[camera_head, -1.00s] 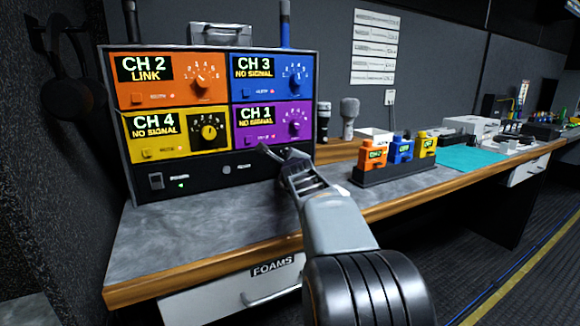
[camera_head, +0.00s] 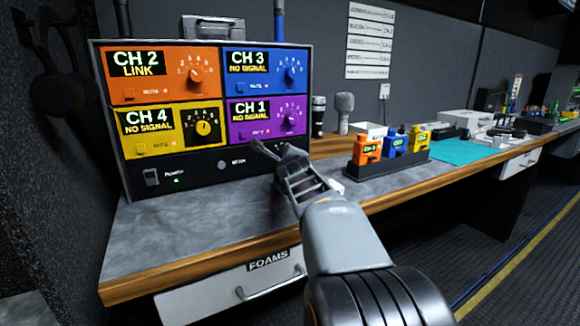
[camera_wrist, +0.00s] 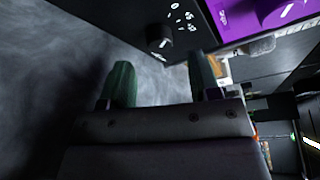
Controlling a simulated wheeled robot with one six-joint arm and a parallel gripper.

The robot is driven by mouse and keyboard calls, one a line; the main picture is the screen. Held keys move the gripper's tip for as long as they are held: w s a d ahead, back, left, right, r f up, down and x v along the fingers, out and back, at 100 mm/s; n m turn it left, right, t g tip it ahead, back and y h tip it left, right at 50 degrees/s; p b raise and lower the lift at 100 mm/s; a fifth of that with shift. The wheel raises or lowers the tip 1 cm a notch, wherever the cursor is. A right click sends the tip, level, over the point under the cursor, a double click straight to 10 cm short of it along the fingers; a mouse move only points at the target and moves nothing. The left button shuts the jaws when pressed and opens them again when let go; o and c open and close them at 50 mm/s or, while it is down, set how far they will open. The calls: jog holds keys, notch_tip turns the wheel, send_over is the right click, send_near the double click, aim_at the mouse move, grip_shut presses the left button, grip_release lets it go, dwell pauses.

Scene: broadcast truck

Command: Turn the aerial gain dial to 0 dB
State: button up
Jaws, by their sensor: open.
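A black knob (camera_wrist: 158,38) with white scale marks and numbers, including a 0, shows in the wrist view on the dark lower panel, below the purple CH 1 module. Its label is not legible and I cannot tell its setting. In the head view my arm hides this part of the panel. My gripper (camera_head: 272,150) is in front of the lower right of the rack (camera_head: 205,180). In the wrist view my gripper (camera_wrist: 162,82) has its two green-grey fingers apart with nothing between them; the knob is beyond the gap, not touched.
CH 1 (camera_head: 250,118), CH 2 (camera_head: 143,82), CH 3 (camera_head: 248,68) and CH 4 (camera_head: 146,125) modules carry their own dials. Two microphones (camera_head: 344,112) stand right of the rack. Colored packs stand in a black holder (camera_head: 395,166). The worktop (camera_head: 190,235) is clear at front left.

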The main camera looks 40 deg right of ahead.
jog(key=p+v, duration=0.1)
jog(key=v, duration=0.3)
jog(key=p+v, duration=0.1)
jog(key=v, duration=0.4)
jog(key=shift+r, duration=0.2)
jog(key=shift+s+a+p, duration=0.3)
jog(key=shift+s+p, duration=0.05)
jog(key=shift+s, duration=0.1)
